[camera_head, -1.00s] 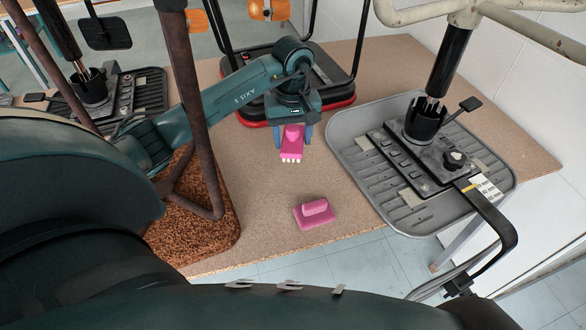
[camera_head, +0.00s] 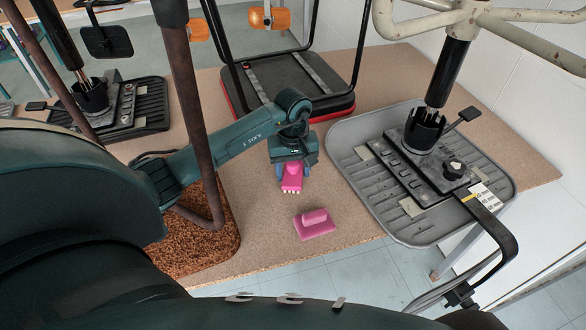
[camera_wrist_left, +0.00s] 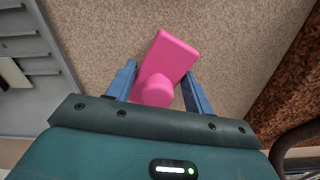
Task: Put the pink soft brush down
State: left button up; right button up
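A pink brush (camera_head: 292,178) with white bristles at its lower end is between the two blue fingers of my left gripper (camera_head: 293,172), low over the brown board. In the left wrist view the brush (camera_wrist_left: 170,58) fills the space between the fingertips (camera_wrist_left: 160,72), and the gripper looks shut on it. I cannot tell whether the bristles touch the board. A second pink piece (camera_head: 314,223), a flat block with a rounded handle on top, lies on the board just in front of it, near the front edge. My right gripper is not in view.
The brown board (camera_head: 262,246) has free room around the loose pink piece. A grey ribbed chair base (camera_head: 350,150) with a black mechanism stands at the right. A black-and-red frame base (camera_head: 290,85) is behind, and a rust-coloured padded seat (camera_head: 205,245) is at the left.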

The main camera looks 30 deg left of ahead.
aim_at(293, 165)
pick_arm(q)
jog(key=o, duration=0.5)
jog(key=shift+c, duration=0.2)
notch_tip(293, 165, up, 12)
jog(key=shift+r+b, duration=0.2)
jog(key=shift+b, duration=0.25)
